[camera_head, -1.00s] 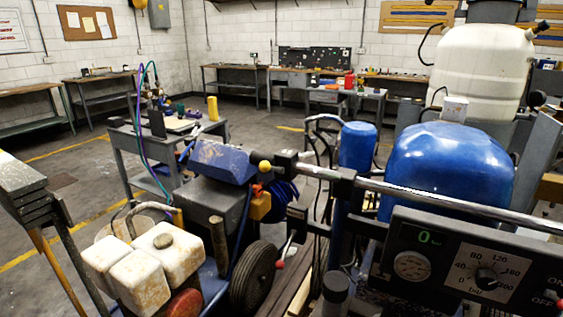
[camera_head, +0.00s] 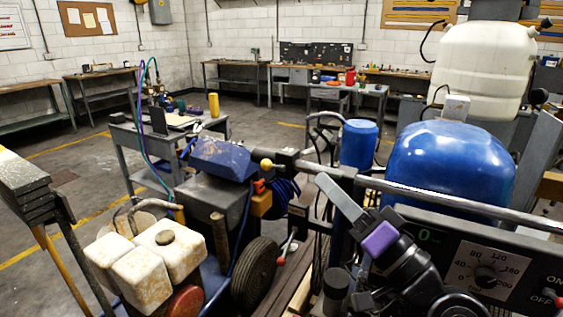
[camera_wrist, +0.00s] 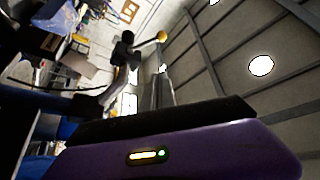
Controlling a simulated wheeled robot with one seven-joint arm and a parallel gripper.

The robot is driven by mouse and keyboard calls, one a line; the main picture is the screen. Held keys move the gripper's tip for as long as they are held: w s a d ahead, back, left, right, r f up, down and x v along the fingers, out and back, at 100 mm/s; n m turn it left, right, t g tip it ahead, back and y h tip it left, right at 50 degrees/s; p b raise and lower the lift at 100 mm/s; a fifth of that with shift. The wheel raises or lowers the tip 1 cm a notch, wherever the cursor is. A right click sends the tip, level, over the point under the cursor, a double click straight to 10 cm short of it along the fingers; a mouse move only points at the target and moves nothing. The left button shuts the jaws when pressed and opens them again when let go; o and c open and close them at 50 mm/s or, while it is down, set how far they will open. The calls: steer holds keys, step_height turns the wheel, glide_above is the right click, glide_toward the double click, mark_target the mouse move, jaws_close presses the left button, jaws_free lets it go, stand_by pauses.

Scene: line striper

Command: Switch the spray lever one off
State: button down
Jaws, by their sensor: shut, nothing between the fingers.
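A lever with a yellow ball knob (camera_head: 266,164) sticks out at the left end of the chrome handlebar of the striper. The yellow knob also shows in the wrist view (camera_wrist: 162,36), beyond the fingers. A second lever with a red tip (camera_head: 281,260) hangs below the bar. I see no label telling which is spray lever one. My gripper (camera_head: 323,181), grey-fingered with a purple body, is shut and empty. In the head view it overlaps the bar, right of both levers, pointing up and left. In the wrist view, the fingers (camera_wrist: 153,80) rise from the purple body.
The chrome bar (camera_head: 460,206) runs across to the right. White jugs (camera_head: 165,245) and a wheel (camera_head: 255,275) are lower left.

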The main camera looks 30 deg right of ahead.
steer(key=shift+r+y, duration=0.4)
steer(key=shift+r, duration=0.45)
steer(key=shift+w, duration=0.1)
step_height(320, 180, up, 4)
steer(key=p, duration=0.4)
glide_above(274, 167)
steer(key=s+d, duration=0.2)
steer(key=d, duration=0.1)
steer(key=a+f, duration=0.1)
steer(key=f, duration=0.1)
steer(key=a+f, duration=0.1)
steer(key=shift+s+a+f, duration=0.1)
steer(key=shift+s+a, duration=0.15)
steer(key=shift+a, duration=0.1)
steer(key=shift+f+n+b, duration=0.2)
steer(key=shift+n+b, duration=0.1)
steer(key=shift+b, duration=0.4)
